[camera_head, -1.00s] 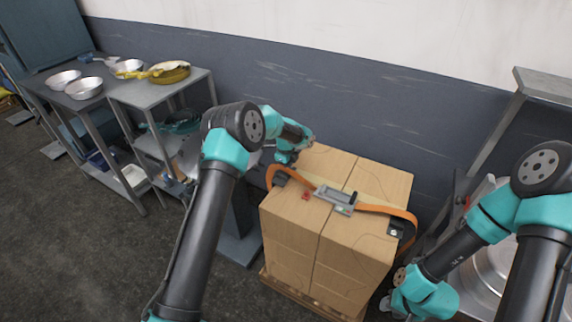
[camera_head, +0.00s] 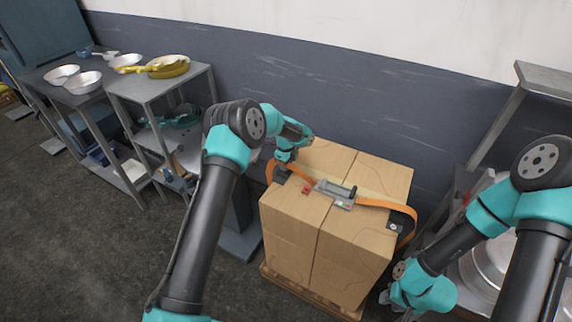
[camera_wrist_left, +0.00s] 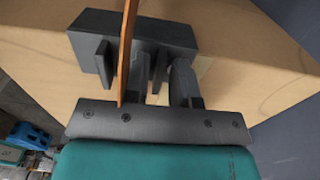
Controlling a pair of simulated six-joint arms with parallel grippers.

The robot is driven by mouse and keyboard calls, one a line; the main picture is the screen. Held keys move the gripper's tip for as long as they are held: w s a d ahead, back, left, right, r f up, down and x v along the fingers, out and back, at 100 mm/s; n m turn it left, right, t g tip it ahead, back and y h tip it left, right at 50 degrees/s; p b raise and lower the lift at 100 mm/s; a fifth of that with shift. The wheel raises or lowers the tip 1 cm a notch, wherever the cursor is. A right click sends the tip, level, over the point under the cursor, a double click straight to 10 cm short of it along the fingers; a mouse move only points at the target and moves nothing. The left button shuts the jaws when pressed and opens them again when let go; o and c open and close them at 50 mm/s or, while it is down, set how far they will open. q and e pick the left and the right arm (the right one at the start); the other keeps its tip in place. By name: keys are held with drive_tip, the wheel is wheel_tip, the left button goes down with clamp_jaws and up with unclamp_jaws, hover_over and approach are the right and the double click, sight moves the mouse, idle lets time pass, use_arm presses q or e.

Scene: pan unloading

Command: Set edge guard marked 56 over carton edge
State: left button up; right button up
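A stack of brown cartons (camera_head: 292,215) stands on a pallet with an orange strap (camera_head: 384,205) over its top. A dark edge guard (camera_head: 281,174) sits at the left carton edge, by the strap; in the left wrist view a dark guard block (camera_wrist_left: 135,35) lies against the cardboard. My left gripper (camera_head: 287,158) is right at this guard. The wrist view shows its dark fingers (camera_wrist_left: 160,85) close by the guard and strap; their grip is unclear. Another dark guard (camera_head: 395,223) is at the right edge under the strap. No number is readable. My right gripper (camera_head: 393,297) is low beside the stack's right side.
A grey strap buckle (camera_head: 335,191) and a small red piece (camera_head: 307,189) lie on the carton top. Shelves with pans (camera_head: 165,68) stand at left. Metal pans (camera_head: 490,270) and a rack crowd the right. The floor at front left is clear.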

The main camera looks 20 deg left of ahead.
use_arm(q)
drive_tip(key=shift+o, duration=1.2)
drive_tip(key=shift+r, duration=0.1)
wheel_tip(320, 180, up, 17)
drive_tip(key=shift+r, duration=0.15)
